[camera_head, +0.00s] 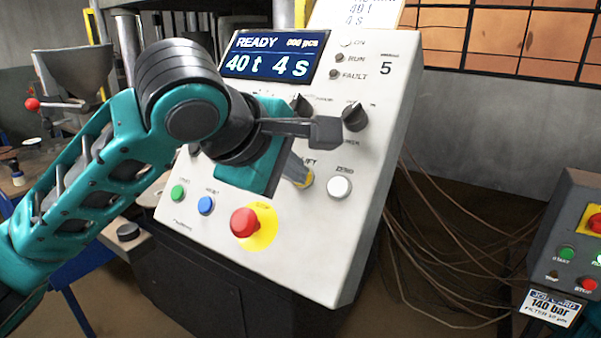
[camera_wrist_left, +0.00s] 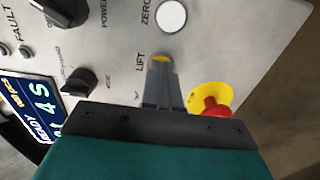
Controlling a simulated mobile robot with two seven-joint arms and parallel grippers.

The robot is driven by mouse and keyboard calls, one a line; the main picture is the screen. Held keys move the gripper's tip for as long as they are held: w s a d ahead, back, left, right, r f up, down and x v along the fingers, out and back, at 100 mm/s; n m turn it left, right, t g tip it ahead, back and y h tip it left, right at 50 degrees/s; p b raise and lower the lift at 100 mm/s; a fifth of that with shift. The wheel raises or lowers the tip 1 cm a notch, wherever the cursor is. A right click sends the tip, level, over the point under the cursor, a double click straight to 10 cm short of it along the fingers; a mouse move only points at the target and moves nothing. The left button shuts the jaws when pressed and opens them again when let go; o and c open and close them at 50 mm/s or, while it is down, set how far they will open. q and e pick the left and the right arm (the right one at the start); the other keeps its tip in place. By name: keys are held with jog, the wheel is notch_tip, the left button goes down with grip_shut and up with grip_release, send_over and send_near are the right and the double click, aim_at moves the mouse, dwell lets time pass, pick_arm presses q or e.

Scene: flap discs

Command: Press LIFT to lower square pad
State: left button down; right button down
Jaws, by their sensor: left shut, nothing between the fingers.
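The yellow LIFT button (camera_head: 308,183) is on the sloped white control panel (camera_head: 330,250), left of the white ZERO button (camera_head: 340,187). My left gripper (camera_head: 299,175) is shut and empty, its fingers pointing at LIFT and covering part of it. In the left wrist view the shut fingertips (camera_wrist_left: 161,68) overlap the yellow LIFT button (camera_wrist_left: 160,57), of which only the upper edge shows. I cannot tell whether they touch it. The screen (camera_head: 273,54) reads READY, 40 t, 4 s. I cannot make out the square pad. My right gripper is not in view.
A red emergency stop (camera_head: 244,222) on a yellow disc sits below LIFT. Green (camera_head: 178,193) and blue (camera_head: 206,205) buttons lie to its left. Dark knobs (camera_head: 354,115) are above. A grey box (camera_head: 565,240) with buttons stands at the right, with loose cables between.

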pick_arm(q)
jog(key=shift+p+v, duration=0.65)
jog(key=shift+v, duration=3.25)
jog(key=shift+f, duration=0.1)
